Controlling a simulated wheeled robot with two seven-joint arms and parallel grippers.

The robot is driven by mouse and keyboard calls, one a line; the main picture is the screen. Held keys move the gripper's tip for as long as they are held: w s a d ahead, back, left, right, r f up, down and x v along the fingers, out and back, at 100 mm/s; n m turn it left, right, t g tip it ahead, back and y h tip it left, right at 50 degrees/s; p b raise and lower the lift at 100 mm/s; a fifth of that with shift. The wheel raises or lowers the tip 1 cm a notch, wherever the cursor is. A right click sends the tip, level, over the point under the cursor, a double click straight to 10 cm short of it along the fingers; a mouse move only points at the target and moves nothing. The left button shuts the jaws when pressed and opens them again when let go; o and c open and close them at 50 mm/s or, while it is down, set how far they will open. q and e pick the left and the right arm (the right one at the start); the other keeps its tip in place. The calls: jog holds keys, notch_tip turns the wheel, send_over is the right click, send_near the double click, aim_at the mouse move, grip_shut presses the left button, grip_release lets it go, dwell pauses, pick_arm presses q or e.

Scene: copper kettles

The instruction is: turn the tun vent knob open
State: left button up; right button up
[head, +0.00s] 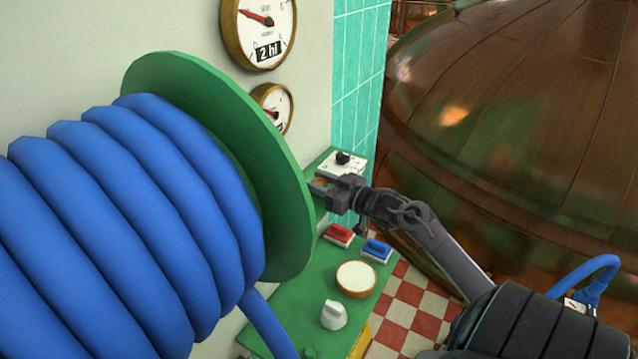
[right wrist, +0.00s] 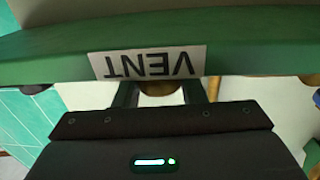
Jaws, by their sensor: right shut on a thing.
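The vent knob (right wrist: 158,88) is a brass round piece below the upside-down VENT label (right wrist: 148,63) in the right wrist view. My right gripper (right wrist: 160,94) has one finger on each side of it and is shut on it. In the head view the right gripper (head: 320,184) reaches in from the right to the upper part of the green panel, and the knob is mostly hidden there by the fingers and the hose reel. The knob's turn angle cannot be told. My left gripper is not in view.
A green reel (head: 290,235) with blue hose (head: 120,200) fills the left, close to the right gripper. The green panel (head: 290,322) carries a red switch (head: 339,233), a blue switch (head: 377,249) and a white knob (head: 333,315). A copper vessel (head: 520,120) stands at right.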

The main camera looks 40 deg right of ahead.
jog(key=n+g+y+b, duration=0.1)
jog(key=y, duration=0.1)
jog(key=n+y+b, duration=0.2)
jog(key=shift+d+f+g+y, duration=0.1)
jog(key=shift+g+y, duration=0.2)
jog(key=shift+g, duration=0.1)
jog(key=shift+n+y+b, duration=0.4)
jog(key=shift+b, duration=0.2)
jog(key=shift+g, duration=0.3)
jog(key=o, duration=1)
